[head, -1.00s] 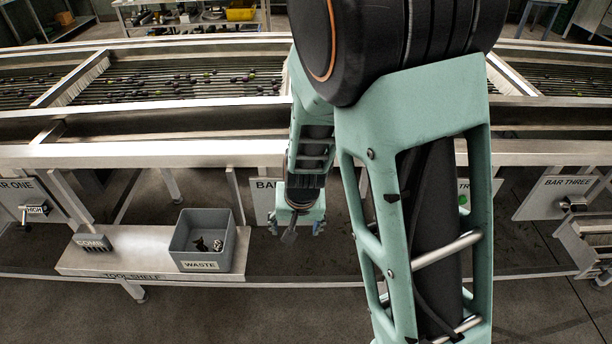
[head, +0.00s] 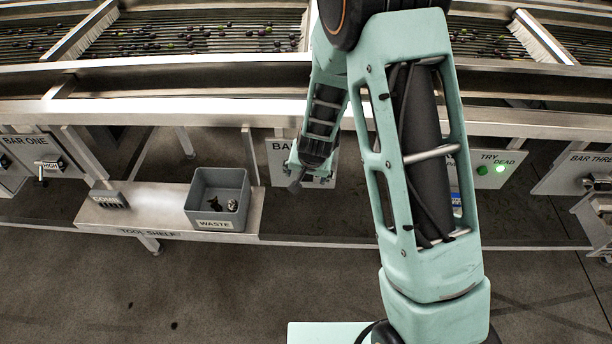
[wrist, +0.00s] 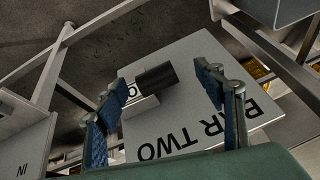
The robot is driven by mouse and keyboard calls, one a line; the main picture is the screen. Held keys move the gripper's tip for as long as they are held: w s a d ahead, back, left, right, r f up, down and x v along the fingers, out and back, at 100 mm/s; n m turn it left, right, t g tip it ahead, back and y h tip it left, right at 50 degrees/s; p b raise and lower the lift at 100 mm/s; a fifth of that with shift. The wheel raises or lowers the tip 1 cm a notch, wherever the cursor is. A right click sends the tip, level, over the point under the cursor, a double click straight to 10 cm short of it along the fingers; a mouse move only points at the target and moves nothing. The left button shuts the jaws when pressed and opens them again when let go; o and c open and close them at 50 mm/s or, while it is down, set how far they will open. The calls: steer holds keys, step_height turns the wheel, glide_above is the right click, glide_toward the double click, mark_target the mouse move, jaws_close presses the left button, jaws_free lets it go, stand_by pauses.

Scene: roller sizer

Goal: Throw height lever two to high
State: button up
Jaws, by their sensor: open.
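The height lever two shows in the wrist view as a thick black handle (wrist: 157,77) in front of the white BAR TWO panel (wrist: 195,112), whose lettering appears upside down. My gripper (wrist: 162,80) is open, with its two blue-padded fingers on either side of the handle and visible gaps to both. I cannot tell how deep the handle lies between them. The label by the lever is mostly hidden. In the head view my gripper (head: 308,178) is in front of the BAR TWO panel (head: 281,147), and the lever is hidden behind it.
A grey WASTE bin (head: 218,200) and a small grey holder (head: 110,197) stand on the tool shelf (head: 150,217) to the left. The BAR ONE lever (head: 42,168) is at far left. A panel with a lit green lamp (head: 500,169) is to the right.

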steer(key=shift+x, duration=0.85)
jaws_close()
